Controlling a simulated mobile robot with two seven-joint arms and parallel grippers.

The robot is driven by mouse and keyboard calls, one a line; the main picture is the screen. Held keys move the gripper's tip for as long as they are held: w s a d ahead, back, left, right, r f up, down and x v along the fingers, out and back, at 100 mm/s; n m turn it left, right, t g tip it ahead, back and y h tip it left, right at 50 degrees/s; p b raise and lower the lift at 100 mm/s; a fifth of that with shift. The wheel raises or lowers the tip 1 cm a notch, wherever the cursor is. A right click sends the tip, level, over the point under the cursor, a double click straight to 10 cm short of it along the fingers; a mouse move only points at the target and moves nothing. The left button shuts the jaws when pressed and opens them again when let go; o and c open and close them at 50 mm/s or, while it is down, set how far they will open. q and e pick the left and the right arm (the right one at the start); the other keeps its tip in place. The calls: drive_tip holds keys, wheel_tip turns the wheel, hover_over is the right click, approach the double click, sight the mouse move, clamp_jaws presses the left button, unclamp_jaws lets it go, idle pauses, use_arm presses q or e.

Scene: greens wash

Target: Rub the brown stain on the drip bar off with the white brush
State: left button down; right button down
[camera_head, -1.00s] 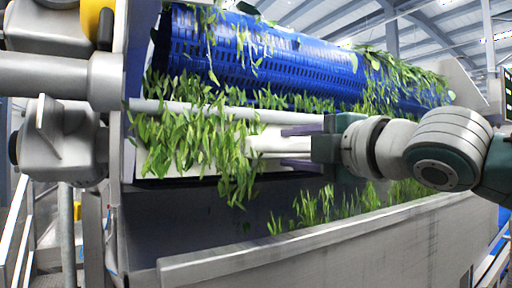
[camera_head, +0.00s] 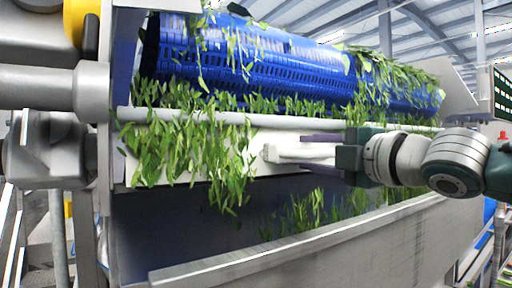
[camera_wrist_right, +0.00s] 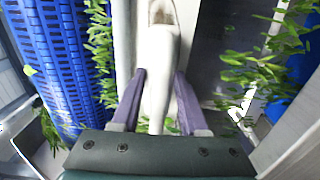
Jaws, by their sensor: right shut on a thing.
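The drip bar (camera_head: 300,134) is a long white bar below the blue drum, its left part covered by hanging green leaves. My right gripper (camera_head: 310,152) is shut on the white brush (camera_head: 285,153), which points left in front of the bar's face. In the right wrist view the brush (camera_wrist_right: 161,70) extends forward between the purple fingers (camera_wrist_right: 158,100), with the bar (camera_wrist_right: 190,30) behind it. A small brownish patch (camera_wrist_right: 162,14) shows at the brush's far end; I cannot tell whether it is the stain or part of the brush. My left gripper is out of view.
The slotted blue drum (camera_head: 240,60) lies above and behind the bar, with leaves (camera_head: 190,145) draped on it and over the bar. A grey metal trough wall (camera_head: 300,240) runs along the front below. Grey metal machinery (camera_head: 50,145) stands at the left.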

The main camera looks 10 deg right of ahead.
sight(278, 153)
drive_tip(key=shift+w+d+r+p, duration=0.1)
drive_tip(key=shift+w+d+p, duration=0.25)
drive_tip(key=shift+d, duration=0.5)
drive_tip(key=shift+w+d+r+p, duration=0.1)
drive_tip(key=shift+w+d+p, duration=0.15)
drive_tip(key=shift+d+p, duration=0.4)
drive_tip(key=shift+w+d+p, duration=0.2)
drive_tip(key=shift+w+d, duration=0.1)
drive_tip(key=shift+d, duration=0.7)
drive_tip(key=d, duration=0.1)
drive_tip(key=w+d, duration=0.1)
drive_tip(key=d, duration=0.3)
drive_tip(key=shift+w+f, duration=0.1)
drive_tip(key=shift+w, duration=0.25)
